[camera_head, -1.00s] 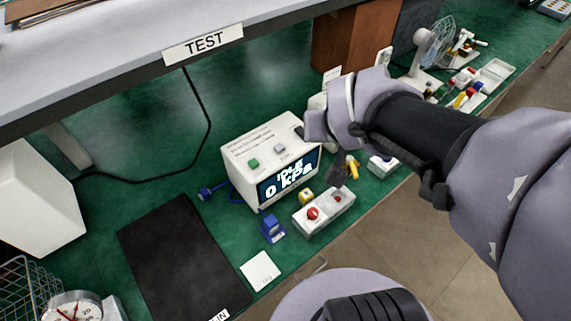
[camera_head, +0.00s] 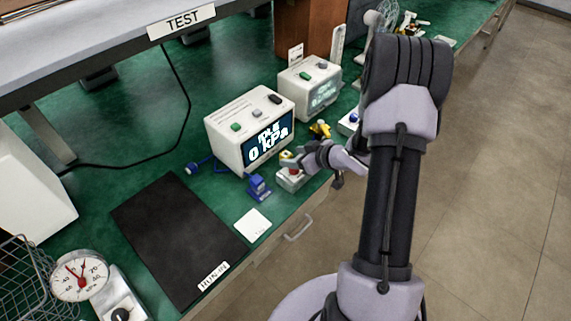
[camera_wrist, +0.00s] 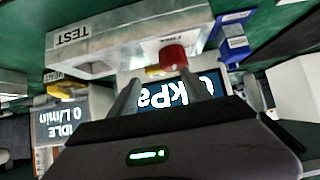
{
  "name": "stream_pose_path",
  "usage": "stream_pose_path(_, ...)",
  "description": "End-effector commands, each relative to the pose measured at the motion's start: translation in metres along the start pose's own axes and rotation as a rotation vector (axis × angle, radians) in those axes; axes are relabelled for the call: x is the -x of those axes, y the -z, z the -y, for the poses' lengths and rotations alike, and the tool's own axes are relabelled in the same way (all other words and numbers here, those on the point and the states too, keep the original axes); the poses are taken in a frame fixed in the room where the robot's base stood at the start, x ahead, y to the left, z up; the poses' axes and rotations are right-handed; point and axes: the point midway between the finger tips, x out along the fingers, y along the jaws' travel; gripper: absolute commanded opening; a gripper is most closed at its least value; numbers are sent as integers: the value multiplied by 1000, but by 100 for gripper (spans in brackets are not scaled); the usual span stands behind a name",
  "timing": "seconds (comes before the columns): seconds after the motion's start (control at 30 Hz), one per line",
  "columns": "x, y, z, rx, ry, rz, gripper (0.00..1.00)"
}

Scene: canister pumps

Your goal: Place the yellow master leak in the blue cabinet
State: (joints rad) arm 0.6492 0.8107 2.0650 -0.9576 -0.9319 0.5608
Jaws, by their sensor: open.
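A small yellow piece (camera_head: 286,156) sits in front of the white display box and behind the white button box; it is partly hidden. Another yellow fitting (camera_head: 320,128) lies further back; I cannot tell which is the master leak. My gripper (camera_head: 294,160) is open and empty, low over the button box. In the wrist view, my fingertips (camera_wrist: 160,78) spread below the red button (camera_wrist: 173,56), with a bit of yellow (camera_wrist: 152,70) between them. No cabinet that is clearly blue shows.
The white box reading 0 kPa (camera_head: 250,128) stands close behind my gripper. A blue clamp-like part (camera_head: 258,187) and a white card (camera_head: 252,224) lie to the left. A black mat (camera_head: 180,245) leaves clear space. A second instrument box (camera_head: 312,88) stands further back.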

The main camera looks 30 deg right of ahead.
Motion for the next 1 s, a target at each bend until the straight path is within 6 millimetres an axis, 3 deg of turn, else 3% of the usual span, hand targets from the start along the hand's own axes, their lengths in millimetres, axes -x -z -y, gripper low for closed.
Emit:
stream_pose_path(0.3, -54, -1, -7, 2, 1, 0, 56)
stream_pose_path(0.57, -56, 3, -8, 0, -1, 0, 56)
stream_pose_path(0.83, -56, 3, -8, 0, -1, 0, 3)
stream_pose_path(1.0, -56, 3, -8, 1, -1, 0, 0)
